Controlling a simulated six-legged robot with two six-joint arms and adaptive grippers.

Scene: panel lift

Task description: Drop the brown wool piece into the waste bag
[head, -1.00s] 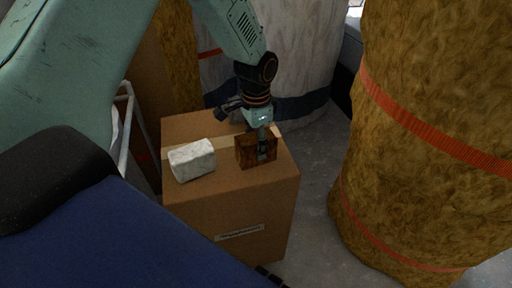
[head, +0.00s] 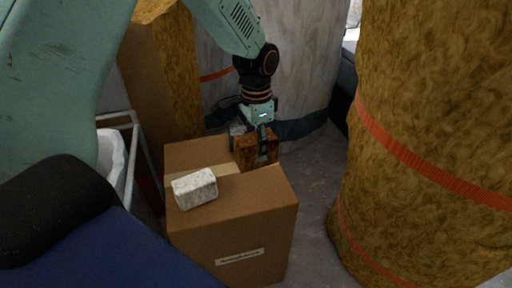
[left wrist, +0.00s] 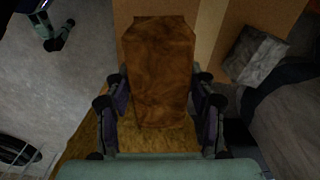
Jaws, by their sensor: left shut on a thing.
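The brown wool piece (head: 246,150) is a small brown block in the head view, at the far right part of the cardboard box top. In the left wrist view the brown wool piece (left wrist: 158,70) sits between the two fingers. My left gripper (head: 262,146) is shut on it; its fingers (left wrist: 160,103) press both sides. Whether the piece is clear of the box top is hard to tell. A white bag in a pale frame (head: 112,160), which looks like the waste bag, stands at the left, partly hidden by my arm. My right gripper is not in view.
A white-grey wool piece (head: 195,188) lies on the cardboard box (head: 230,225), and shows in the left wrist view (left wrist: 256,55). Large brown wool rolls with orange straps (head: 430,120) stand at right. A pale roll (head: 300,70) stands behind. Grey floor is free between box and roll.

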